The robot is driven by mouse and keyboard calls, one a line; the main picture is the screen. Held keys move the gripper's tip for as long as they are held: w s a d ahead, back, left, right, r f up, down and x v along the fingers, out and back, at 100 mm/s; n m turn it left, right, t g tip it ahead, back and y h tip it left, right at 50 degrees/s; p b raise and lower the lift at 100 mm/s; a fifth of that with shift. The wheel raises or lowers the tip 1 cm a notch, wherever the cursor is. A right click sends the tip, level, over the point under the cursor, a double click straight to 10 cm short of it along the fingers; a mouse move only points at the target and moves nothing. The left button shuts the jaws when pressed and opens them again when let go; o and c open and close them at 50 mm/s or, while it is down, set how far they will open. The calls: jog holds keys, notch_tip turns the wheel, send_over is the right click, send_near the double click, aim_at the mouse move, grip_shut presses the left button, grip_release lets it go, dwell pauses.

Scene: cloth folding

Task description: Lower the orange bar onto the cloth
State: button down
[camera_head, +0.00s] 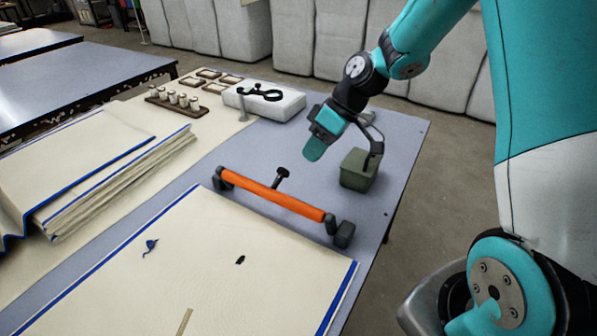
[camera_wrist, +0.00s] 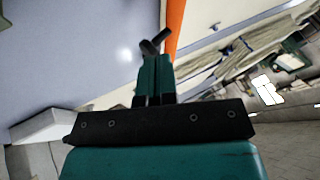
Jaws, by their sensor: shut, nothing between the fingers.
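The orange bar (camera_head: 270,195) runs along the far edge of the cream, blue-edged cloth (camera_head: 205,250), with dark grey pieces at both ends. A black knob (camera_head: 281,174) stands up from the bar on its far side. I cannot tell whether the bar touches the cloth. My gripper (camera_head: 314,152) is above the table, beyond the bar and to the right of the knob, apart from both. In the wrist view, my gripper's teal fingers (camera_wrist: 154,78) are together with nothing between them. The knob and part of the bar (camera_wrist: 174,28) show past the fingertips.
A green box (camera_head: 359,170) stands on the table just right of my gripper. A white block (camera_head: 262,101) with a black tool on it is at the back. Folded cloths (camera_head: 110,170) and a rack of small bottles (camera_head: 178,100) are at left. The table's right edge is close.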

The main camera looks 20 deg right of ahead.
jog(key=x, duration=0.9)
jog(key=shift+s+a+f, duration=0.1)
jog(key=shift+a+f, duration=0.05)
jog(key=shift+f, duration=0.1)
